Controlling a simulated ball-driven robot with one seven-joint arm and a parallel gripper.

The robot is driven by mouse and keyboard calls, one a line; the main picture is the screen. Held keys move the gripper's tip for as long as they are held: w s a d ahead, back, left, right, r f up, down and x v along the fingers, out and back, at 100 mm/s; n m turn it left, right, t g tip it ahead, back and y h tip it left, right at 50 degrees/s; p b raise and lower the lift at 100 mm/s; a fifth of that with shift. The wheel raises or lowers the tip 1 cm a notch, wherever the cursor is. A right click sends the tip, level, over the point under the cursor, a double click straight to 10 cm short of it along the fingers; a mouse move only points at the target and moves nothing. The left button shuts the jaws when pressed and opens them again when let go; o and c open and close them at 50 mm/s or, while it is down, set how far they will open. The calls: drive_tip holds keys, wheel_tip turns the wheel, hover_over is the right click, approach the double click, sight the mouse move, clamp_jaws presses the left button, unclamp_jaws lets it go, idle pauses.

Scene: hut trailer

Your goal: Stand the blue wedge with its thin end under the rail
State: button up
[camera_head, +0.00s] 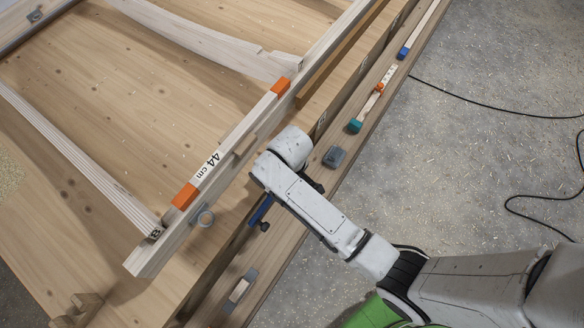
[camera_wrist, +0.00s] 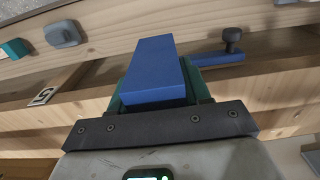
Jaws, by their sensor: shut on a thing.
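The blue wedge (camera_wrist: 152,68) fills the middle of the wrist view, held between the dark green fingers of my gripper (camera_wrist: 160,75). Its broad flat face is towards the camera, and the lower end looks thick. I cannot tell where its thin end points. In the head view my arm hides the gripper and the wedge. The pale rail (camera_head: 248,125) runs diagonally over the workbench, with a "44 cm" label and orange marks. The gripper is on the rail's right side, apart from it in the head view. The gap under the rail is not clearly visible.
A blue bar with a dark knob (camera_wrist: 232,40) lies just beyond the wedge; it also shows in the head view (camera_head: 261,209). A grey block (camera_head: 334,156) and a teal-ended piece (camera_head: 355,125) lie on the side ledge. Cables cross the floor.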

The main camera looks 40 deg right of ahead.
drive_tip(key=shift+w+a+f+b, duration=0.1)
drive_tip(key=shift+w+f+b, duration=0.1)
drive_tip(key=shift+f+b, duration=0.35)
drive_tip(key=shift+w+r, duration=0.15)
drive_tip(key=shift+w, duration=0.2)
drive_tip(key=shift+w+a+b, duration=0.15)
drive_tip(key=shift+w+a, duration=0.1)
drive_tip(key=shift+w, duration=0.45)
drive_tip(key=shift+w+a+b, duration=0.2)
drive_tip(key=shift+w+a, duration=0.05)
drive_tip(key=shift+w, duration=0.4)
drive_tip(key=shift+w+a+b, duration=0.15)
drive_tip(key=shift+w+a, duration=0.1)
drive_tip(key=shift+w, duration=0.45)
drive_tip(key=shift+f, duration=0.45)
drive_tip(key=o, duration=1.3)
drive_tip(key=shift+c, duration=0.2)
wheel_tip(320, 180, up, 11)
drive_tip(key=shift+f, duration=0.1)
